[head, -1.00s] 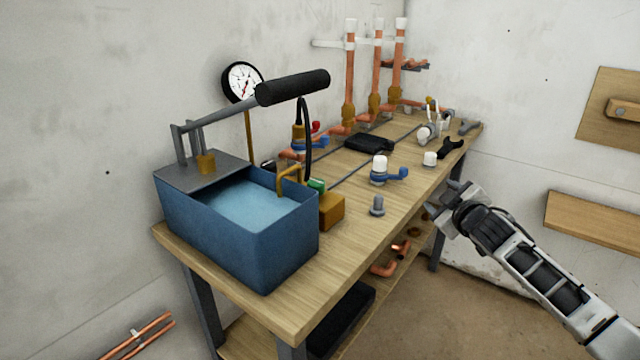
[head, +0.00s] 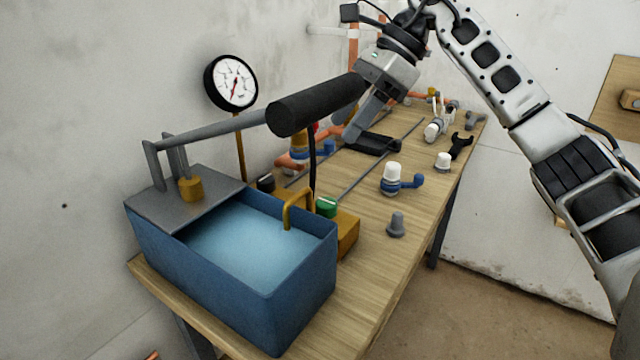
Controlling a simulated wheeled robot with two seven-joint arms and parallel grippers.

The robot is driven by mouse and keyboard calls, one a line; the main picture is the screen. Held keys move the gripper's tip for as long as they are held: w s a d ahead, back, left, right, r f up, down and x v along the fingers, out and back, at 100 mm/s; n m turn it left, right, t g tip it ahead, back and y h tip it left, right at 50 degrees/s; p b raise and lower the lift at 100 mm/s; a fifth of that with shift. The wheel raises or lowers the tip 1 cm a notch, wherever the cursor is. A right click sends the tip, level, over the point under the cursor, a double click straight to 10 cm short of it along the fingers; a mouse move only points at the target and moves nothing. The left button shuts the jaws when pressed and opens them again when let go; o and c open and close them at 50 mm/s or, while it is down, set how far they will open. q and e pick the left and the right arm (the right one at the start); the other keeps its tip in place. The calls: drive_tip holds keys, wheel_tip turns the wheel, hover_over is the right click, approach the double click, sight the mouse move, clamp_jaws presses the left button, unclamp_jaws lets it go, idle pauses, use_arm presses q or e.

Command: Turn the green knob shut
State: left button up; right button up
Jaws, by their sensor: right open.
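The green knob (head: 327,206) sits on top of a brass block (head: 347,236) at the right wall of the blue pump tank (head: 232,275). A light mark shows on its top. My right gripper (head: 362,118) is above the bench, beyond and higher than the knob, pointing down and to the left. It is apart from the knob, open, with nothing seen between its fingers. Its fingers partly overlap in this view. My left gripper is not in view.
The pump's black-gripped handle (head: 318,104) and a black hose (head: 312,165) rise close behind the knob. A pressure gauge (head: 231,83) stands at the left. A white-capped blue valve (head: 393,179) and a grey plug (head: 397,224) stand to the right. The front right bench top is clear.

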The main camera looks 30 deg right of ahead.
drive_tip(key=d+h, duration=0.2)
drive_tip(key=d, duration=0.1)
drive_tip(key=b, duration=0.2)
approach(327, 201)
drive_tip(key=x, duration=0.8)
drive_tip(key=shift+a+f, duration=0.15)
drive_tip(key=shift+f, duration=0.2)
drive_tip(key=shift+c, duration=0.2)
drive_tip(key=shift+h, duration=0.3)
drive_tip(key=c, duration=0.9)
